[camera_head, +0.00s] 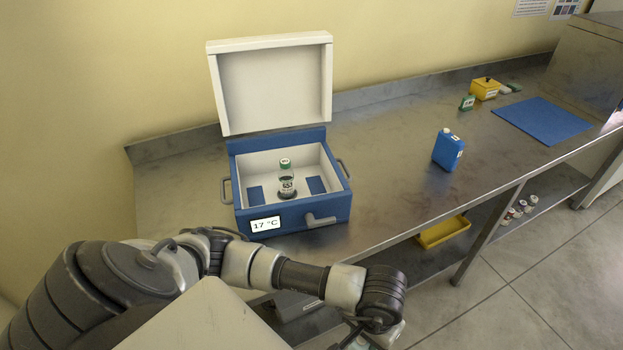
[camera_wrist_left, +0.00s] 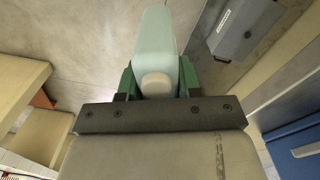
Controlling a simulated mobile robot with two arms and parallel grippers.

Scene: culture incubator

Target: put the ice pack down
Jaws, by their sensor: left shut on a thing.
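My left gripper (camera_head: 372,340) is low at the bottom of the head view, in front of the bench's front edge. In the left wrist view its green fingers (camera_wrist_left: 155,80) are shut on a pale teal ice pack (camera_wrist_left: 160,38) with a round white cap. Only a small pale part of the ice pack shows at the bottom edge of the head view. A blue flask-like pack (camera_head: 447,152) with a white cap stands upright on the steel bench (camera_head: 395,180). My right gripper is in neither view.
An open blue incubator box (camera_head: 290,218) reading 17 °C stands on the bench, with a green-capped bottle (camera_head: 286,180) inside. A blue mat (camera_head: 542,120), a yellow box (camera_head: 486,88) and a green item (camera_head: 467,103) lie farther right. A yellow tray (camera_head: 443,233) is on the lower shelf. Bench between box and blue pack is clear.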

